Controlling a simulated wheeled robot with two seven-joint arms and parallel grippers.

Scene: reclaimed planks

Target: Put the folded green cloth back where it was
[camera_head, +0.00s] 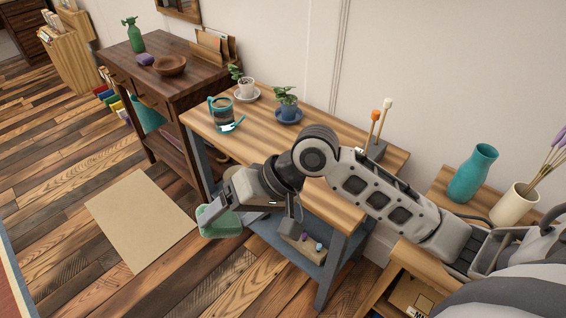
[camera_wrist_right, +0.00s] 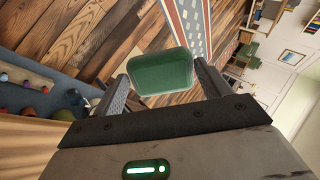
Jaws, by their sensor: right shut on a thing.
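The folded green cloth (camera_head: 219,222) is held in my right gripper (camera_head: 214,208), off the front left edge of the wooden table and above the floor. In the right wrist view the cloth (camera_wrist_right: 160,71) sits between the two fingers of the gripper (camera_wrist_right: 160,78), which are shut on it. Nothing else touches the cloth. My left gripper is not in either view.
The table (camera_head: 325,193) carries a teal-handled glass mug (camera_head: 224,113), two small potted plants and a holder with two sticks. A dark cabinet (camera_head: 178,82) with a wooden bowl (camera_head: 170,65) stands behind left. A beige mat (camera_head: 140,218) lies on the floor.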

